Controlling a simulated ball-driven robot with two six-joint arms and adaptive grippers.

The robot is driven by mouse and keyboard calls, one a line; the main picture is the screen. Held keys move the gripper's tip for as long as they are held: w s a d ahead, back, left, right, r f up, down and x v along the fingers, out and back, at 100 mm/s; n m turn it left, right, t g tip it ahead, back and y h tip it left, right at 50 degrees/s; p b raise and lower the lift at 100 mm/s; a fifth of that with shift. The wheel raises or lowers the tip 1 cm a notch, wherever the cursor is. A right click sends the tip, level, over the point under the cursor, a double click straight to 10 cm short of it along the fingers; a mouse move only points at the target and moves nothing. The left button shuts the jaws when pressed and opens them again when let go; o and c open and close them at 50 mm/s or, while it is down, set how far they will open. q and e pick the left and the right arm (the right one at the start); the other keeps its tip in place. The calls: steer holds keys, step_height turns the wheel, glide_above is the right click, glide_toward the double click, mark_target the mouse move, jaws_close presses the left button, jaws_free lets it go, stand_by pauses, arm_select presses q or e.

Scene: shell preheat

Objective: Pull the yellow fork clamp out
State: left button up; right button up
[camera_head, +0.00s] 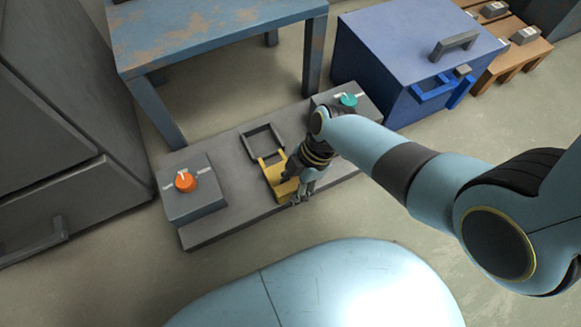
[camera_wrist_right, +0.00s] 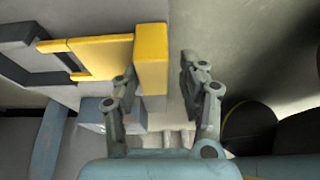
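The yellow fork clamp (camera_head: 277,183) lies on a long grey base, its prongs towards a dark rectangular frame (camera_head: 262,137). In the right wrist view, the clamp's thick end block (camera_wrist_right: 151,58) and flat plate (camera_wrist_right: 104,55) show, with the dark frame (camera_wrist_right: 28,50) beyond the prongs. My right gripper (camera_head: 300,196) is at the near end of the clamp. In its wrist view the right gripper (camera_wrist_right: 163,78) has its fingers apart, the end block lying nearer the left finger; contact cannot be told. My left gripper is not in view.
The grey base (camera_head: 225,222) carries a box with an orange knob (camera_head: 185,181) at left and one with a teal knob (camera_head: 348,99) at right. A worn blue table (camera_head: 215,35) stands behind, a blue chest (camera_head: 400,50) behind right, a dark cabinet (camera_head: 60,130) at left.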

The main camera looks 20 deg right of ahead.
steer(key=shift+o, duration=0.9)
steer(key=shift+w+r, duration=0.1)
steer(key=shift+r, duration=0.05)
steer(key=v, duration=1.1)
steer(key=shift+d+r, duration=0.15)
steer(key=shift+r, duration=0.15)
